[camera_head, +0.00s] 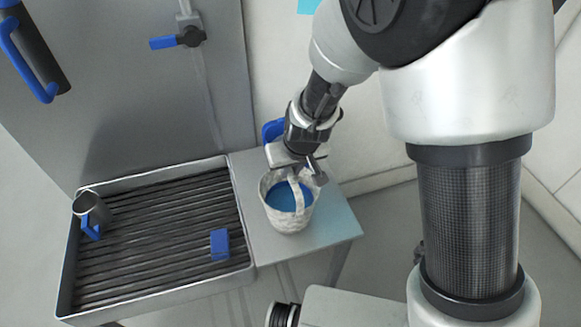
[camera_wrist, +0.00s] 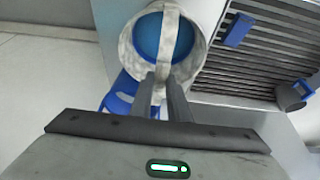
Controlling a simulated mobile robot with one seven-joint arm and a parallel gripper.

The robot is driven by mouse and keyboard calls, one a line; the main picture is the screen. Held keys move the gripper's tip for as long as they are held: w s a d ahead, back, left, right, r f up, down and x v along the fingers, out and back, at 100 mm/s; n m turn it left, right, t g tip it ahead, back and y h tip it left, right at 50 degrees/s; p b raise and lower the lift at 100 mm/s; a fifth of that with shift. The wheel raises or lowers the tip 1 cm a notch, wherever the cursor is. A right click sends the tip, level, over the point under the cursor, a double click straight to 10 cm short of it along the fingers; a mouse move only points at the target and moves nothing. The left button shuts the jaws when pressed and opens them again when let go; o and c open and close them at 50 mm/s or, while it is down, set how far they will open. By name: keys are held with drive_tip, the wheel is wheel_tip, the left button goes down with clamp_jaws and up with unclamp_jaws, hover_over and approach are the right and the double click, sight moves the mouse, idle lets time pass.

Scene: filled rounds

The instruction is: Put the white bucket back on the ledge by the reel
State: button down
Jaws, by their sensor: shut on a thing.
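The white bucket (camera_head: 290,218), mottled and filled with blue, is upright over the grey ledge (camera_head: 337,224) to the right of the slatted tray. I cannot tell whether its base touches the ledge or is just above it. My gripper (camera_head: 300,174) is over the bucket and shut on its arched handle. In the wrist view the fingers of my gripper (camera_wrist: 163,88) meet at the handle strap of the bucket (camera_wrist: 194,62). A blue thing (camera_head: 271,129), possibly the reel, is behind my gripper and partly hidden by it.
The slatted metal tray (camera_head: 146,283) adjoins the ledge on the left. It holds a dark mug with a blue handle (camera_head: 92,212) and a blue block (camera_head: 220,244). A grey panel with a blue-handled valve (camera_head: 178,40) stands behind. The ledge's front right corner is bare.

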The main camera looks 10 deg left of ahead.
drive_tip(key=c, duration=1.7)
unclamp_jaws()
drive_tip(key=shift+s+r+p, duration=0.15)
drive_tip(key=shift+r+p, duration=0.15)
drive_tip(key=shift+r, duration=0.3)
drive_tip(key=p+v, duration=0.3)
drive_tip(key=v, duration=0.7)
drive_tip(key=s+d+r+m+t, duration=0.1)
drive_tip(key=s+d+r+m, duration=0.3)
drive_tip(key=d+r, duration=1)
drive_tip(key=s+d+r, duration=0.1)
drive_tip(key=s+d, duration=0.2)
drive_tip(key=s+d+r+m+h, duration=0.1)
drive_tip(key=s+d, duration=0.2)
drive_tip(key=d, duration=0.1)
drive_tip(key=s+d+r+m+h, duration=0.1)
drive_tip(key=s+d, duration=0.2)
drive_tip(key=shift+s+d+r+t, duration=0.15)
drive_tip(key=shift+d+r+t, duration=0.2)
drive_tip(key=shift+d+t, duration=0.05)
